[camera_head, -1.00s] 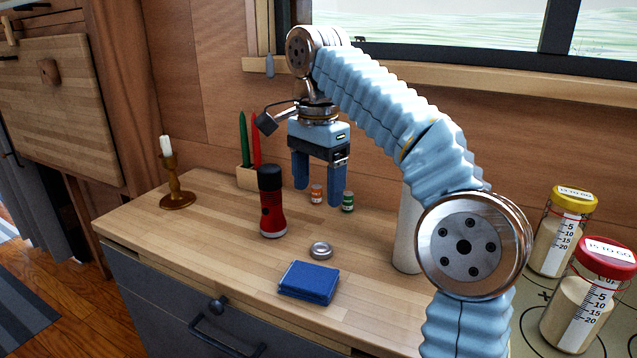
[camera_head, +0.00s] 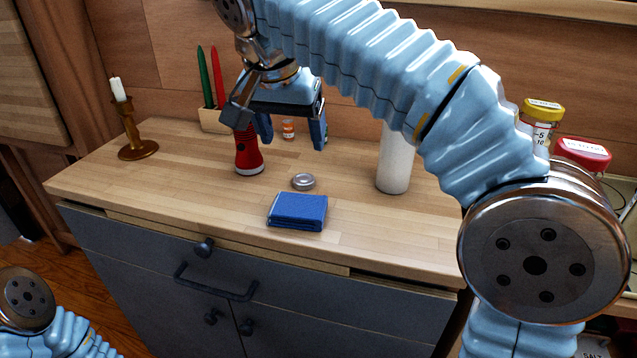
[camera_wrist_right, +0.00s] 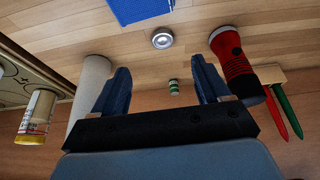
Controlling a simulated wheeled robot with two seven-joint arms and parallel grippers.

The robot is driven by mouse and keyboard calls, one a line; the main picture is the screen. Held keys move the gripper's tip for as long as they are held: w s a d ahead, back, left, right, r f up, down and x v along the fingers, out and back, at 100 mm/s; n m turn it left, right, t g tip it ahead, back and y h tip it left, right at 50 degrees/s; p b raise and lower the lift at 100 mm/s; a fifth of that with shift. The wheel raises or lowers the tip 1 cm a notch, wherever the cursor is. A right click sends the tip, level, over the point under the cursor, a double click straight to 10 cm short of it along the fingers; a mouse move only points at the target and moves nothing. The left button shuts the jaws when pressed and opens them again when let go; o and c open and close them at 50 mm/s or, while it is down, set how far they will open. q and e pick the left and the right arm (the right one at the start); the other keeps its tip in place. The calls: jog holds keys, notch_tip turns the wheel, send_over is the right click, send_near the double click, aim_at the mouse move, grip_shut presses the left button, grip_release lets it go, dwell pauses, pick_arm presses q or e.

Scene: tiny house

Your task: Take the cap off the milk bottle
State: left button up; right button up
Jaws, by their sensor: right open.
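The white bottle (camera_head: 394,165) stands upright on the wooden counter. My right arm hides its top in the head view, so I cannot see its cap. It also shows at the left in the right wrist view (camera_wrist_right: 92,85), partly behind a finger. My right gripper (camera_head: 292,132) is open and empty above the back of the counter, left of the bottle and apart from it. Its two blue fingers (camera_wrist_right: 160,68) show in the wrist view with nothing held between them. My left gripper is out of view; only part of my left arm shows at the lower left.
A red flashlight (camera_head: 248,155) stands close to the right gripper. A small silver disc (camera_head: 303,181) and a folded blue cloth (camera_head: 298,211) lie in front. Lidded jars (camera_head: 583,153) are at right.

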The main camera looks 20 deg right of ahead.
jog(key=b, duration=0.1)
send_near(304, 179)
jog(key=shift+s+d+f, duration=0.1)
jog(key=shift+d+f, duration=0.1)
jog(key=shift+f, duration=0.95)
jog(key=x, duration=0.5)
jog(key=shift+w+d+f, duration=0.1)
jog(key=shift+w, duration=0.4)
jog(key=c, duration=1.2)
